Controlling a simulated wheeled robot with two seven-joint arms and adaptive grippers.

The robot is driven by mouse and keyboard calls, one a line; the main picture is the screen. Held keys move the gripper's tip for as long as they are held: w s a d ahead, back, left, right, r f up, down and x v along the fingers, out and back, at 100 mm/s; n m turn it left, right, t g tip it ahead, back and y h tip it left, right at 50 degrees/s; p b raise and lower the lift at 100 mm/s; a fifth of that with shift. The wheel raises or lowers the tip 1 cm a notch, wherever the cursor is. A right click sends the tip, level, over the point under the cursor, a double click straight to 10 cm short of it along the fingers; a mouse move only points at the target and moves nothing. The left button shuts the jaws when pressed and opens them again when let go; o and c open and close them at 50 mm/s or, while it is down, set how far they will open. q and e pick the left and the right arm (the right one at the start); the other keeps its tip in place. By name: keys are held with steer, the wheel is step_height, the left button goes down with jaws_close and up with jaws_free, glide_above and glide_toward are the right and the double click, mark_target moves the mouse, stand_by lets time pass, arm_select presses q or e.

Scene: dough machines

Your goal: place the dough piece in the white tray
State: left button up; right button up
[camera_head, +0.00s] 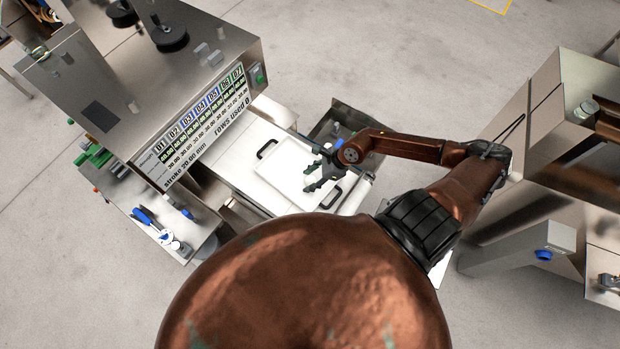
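The white tray (284,178) with two black handles lies on a pale machine bed in the middle of the camera_head view. My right gripper (309,178) is over the tray's right part, with its dark fingers pointing left. The fingers look spread apart, with nothing clearly seen between them. I cannot make out a dough piece; it may be hidden or blend into the white surface. How high the gripper is above the tray is hard to tell. My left gripper is not in view.
A steel machine with a display panel (205,120) stands on the left of the tray. A side shelf (150,205) holds a blue-handled tool (146,217). More steel machines (560,110) stand on the right. Grey floor is open at the top.

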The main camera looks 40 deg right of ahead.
steer(key=shift+o, duration=0.2)
steer(key=shift+r, duration=0.15)
steer(key=v, duration=1.1)
steer(key=shift+d+r, duration=0.25)
steer(key=shift+r, duration=0.05)
steer(key=shift+s, duration=0.2)
